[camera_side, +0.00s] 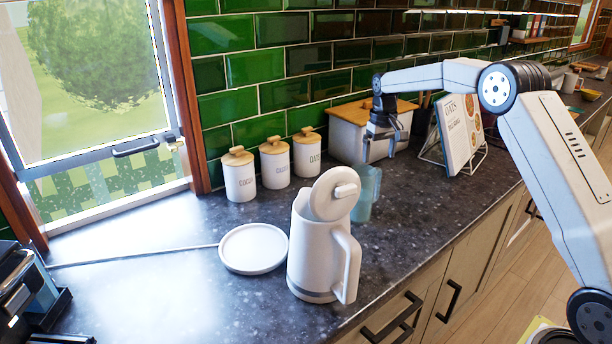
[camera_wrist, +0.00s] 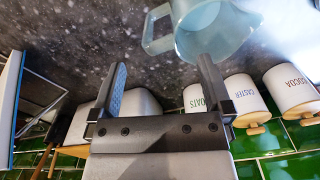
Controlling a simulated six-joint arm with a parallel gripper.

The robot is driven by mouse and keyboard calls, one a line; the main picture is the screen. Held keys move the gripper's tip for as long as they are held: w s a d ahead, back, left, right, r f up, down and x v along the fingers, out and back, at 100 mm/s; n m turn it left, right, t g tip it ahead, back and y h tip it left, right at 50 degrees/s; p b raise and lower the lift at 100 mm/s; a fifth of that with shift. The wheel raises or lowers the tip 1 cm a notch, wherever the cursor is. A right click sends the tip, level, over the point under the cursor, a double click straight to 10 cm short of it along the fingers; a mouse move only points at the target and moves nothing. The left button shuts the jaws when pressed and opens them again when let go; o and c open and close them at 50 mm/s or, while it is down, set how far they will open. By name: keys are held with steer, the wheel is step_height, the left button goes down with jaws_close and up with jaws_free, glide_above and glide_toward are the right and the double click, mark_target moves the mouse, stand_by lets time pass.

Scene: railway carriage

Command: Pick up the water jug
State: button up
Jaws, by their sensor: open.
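The water jug (camera_side: 367,190) is translucent pale blue and stands upright on the dark counter, partly hidden behind the white kettle in the side view. In the wrist view the jug (camera_wrist: 212,32) is at the top, beyond the right fingertip, with its handle pointing left. My gripper (camera_side: 386,134) is above and slightly right of the jug in the side view, apart from it. In the wrist view my gripper (camera_wrist: 162,72) has its two fingers spread wide, with nothing held between them.
The white kettle (camera_side: 312,255), its lid raised, stands in front of the jug beside its round base (camera_side: 253,249). Lidded canisters (camera_side: 274,165) and a bread bin (camera_side: 350,135) line the green tiled wall. A cookbook on a stand (camera_side: 459,135) is to the right.

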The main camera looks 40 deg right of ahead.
mark_target(364, 193)
steer(key=shift+f, duration=1.3)
steer(key=shift+f, duration=2.55)
